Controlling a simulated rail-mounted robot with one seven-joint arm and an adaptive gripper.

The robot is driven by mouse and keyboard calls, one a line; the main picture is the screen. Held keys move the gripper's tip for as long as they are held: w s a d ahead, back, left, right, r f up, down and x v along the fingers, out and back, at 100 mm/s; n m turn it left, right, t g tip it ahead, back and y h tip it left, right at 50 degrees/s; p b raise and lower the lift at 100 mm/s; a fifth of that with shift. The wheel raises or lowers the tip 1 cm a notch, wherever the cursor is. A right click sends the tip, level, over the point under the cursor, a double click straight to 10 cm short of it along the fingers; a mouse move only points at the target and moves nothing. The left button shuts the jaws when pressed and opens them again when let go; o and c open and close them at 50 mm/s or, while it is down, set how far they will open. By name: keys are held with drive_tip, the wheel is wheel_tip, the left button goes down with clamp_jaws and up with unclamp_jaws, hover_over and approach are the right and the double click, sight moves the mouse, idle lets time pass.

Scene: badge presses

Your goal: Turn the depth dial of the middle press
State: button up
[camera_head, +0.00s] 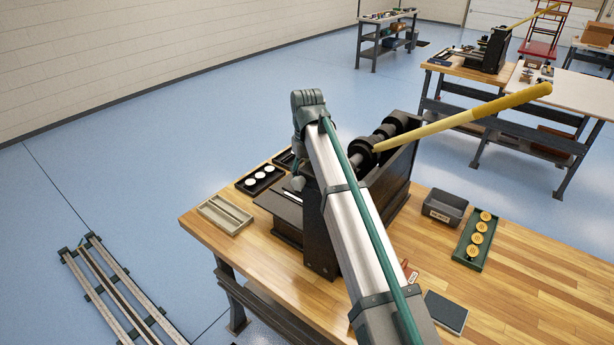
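A black badge press (397,180) with a long yellow lever (470,118) stands on the near wooden bench. A second black press (491,50) with a yellow lever stands on a bench farther back. The frame does not show which one is the middle press. Black round parts (362,151) sit on the near press's shaft. I cannot make out a depth dial. My silver and green arm crosses in front of the near press and bends at its top end, hiding part of the press. My gripper is hidden behind the arm.
On the near bench (535,268) are a beige tray (225,215), a black tray with white discs (259,180), a dark bin (444,208), a green tray with yellow discs (473,246) and a dark pad (446,311). The lever reaches over the aisle.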

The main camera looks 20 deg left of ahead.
drive_tip(key=m+b, duration=0.1)
drive_tip(key=m, duration=0.6)
drive_tip(key=shift+a, duration=0.1)
drive_tip(key=m, duration=0.7)
drive_tip(key=shift+b, duration=0.35)
drive_tip(key=o, duration=1.1)
drive_tip(key=shift+o, duration=0.2)
